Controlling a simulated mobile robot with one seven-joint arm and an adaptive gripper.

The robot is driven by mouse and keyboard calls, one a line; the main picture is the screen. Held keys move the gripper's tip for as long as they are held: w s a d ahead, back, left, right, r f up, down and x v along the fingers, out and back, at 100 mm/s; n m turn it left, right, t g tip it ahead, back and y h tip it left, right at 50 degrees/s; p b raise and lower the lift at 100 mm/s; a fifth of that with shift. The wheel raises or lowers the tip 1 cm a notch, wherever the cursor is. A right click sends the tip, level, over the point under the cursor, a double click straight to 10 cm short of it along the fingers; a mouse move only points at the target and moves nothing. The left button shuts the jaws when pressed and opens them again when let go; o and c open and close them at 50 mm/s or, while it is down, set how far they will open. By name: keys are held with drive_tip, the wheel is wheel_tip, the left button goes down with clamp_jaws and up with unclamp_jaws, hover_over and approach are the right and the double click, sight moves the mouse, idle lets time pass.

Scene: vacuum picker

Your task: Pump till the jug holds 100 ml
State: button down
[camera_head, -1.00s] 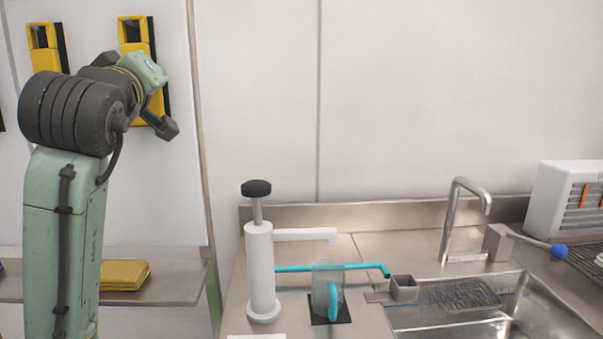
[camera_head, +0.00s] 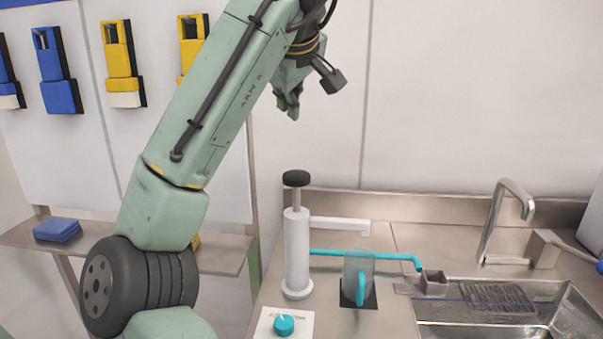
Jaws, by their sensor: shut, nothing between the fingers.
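A white pump (camera_head: 297,250) stands upright on the steel counter, with a black knob (camera_head: 296,178) raised on its rod. The jug stands on a black square pad (camera_head: 369,300). I cannot read a liquid level in it. My gripper (camera_head: 292,108) is shut and empty. It appears above the pump knob in the picture, pointing down and apart from it.
A cyan pipe (camera_head: 390,256) runs behind the jug to a small grey cup (camera_head: 433,282). A white plate with a cyan dial (camera_head: 284,325) lies in front of the pump. A sink (camera_head: 470,315) with a tall tap (camera_head: 497,215) is at right. Blue and yellow holders hang on the left wall.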

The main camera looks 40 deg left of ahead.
sight(292, 176)
drive_tip(key=shift+f, duration=0.1)
wheel_tip(292, 176, down, 9)
drive_tip(key=b, duration=0.7)
idle(1.2)
drive_tip(key=shift+f+b, duration=0.25)
drive_tip(key=shift+b, duration=0.15)
drive_tip(key=shift+f+b, duration=1.7)
drive_tip(key=shift+f, duration=0.45)
idle(1.5)
idle(0.4)
drive_tip(key=shift+r+p, duration=2.1)
drive_tip(key=shift+r, duration=0.5)
drive_tip(key=shift+w, duration=0.1)
